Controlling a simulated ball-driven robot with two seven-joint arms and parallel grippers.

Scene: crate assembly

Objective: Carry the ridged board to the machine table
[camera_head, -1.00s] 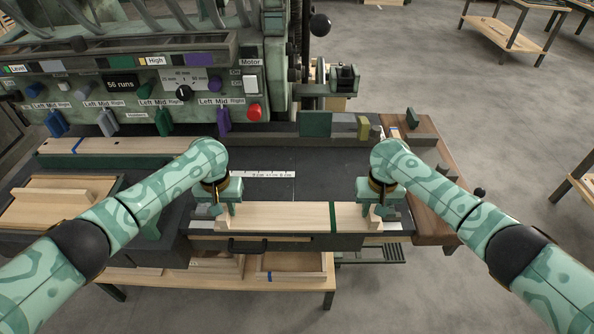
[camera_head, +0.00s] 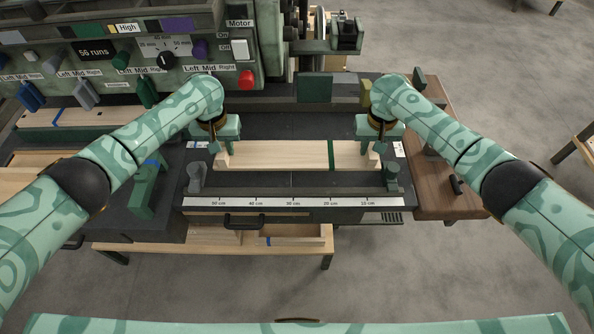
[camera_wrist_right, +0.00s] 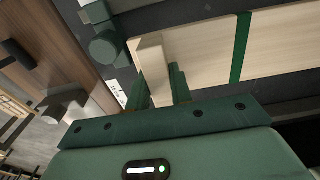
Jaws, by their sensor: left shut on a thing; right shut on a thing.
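The ridged board (camera_head: 280,154) is pale wood with a green stripe right of its middle and a raised ridge near each end. It lies level over the dark machine table (camera_head: 290,180); I cannot tell whether it touches the surface. My left gripper (camera_head: 222,149) is shut on the ridge at its left end. My right gripper (camera_head: 374,149) is shut on the ridge at its right end. The right wrist view shows the board (camera_wrist_right: 200,45) with its ridge between the right gripper's fingers (camera_wrist_right: 163,88). The gripper bodies partly hide both ends.
A ruler strip (camera_head: 290,203) runs along the table's front edge. Dark clamp-like blocks stand at front left (camera_head: 197,178) and front right (camera_head: 391,177). The machine's control panel (camera_head: 120,60) rises at back left. A brown wooden side table (camera_head: 450,203) adjoins on the right.

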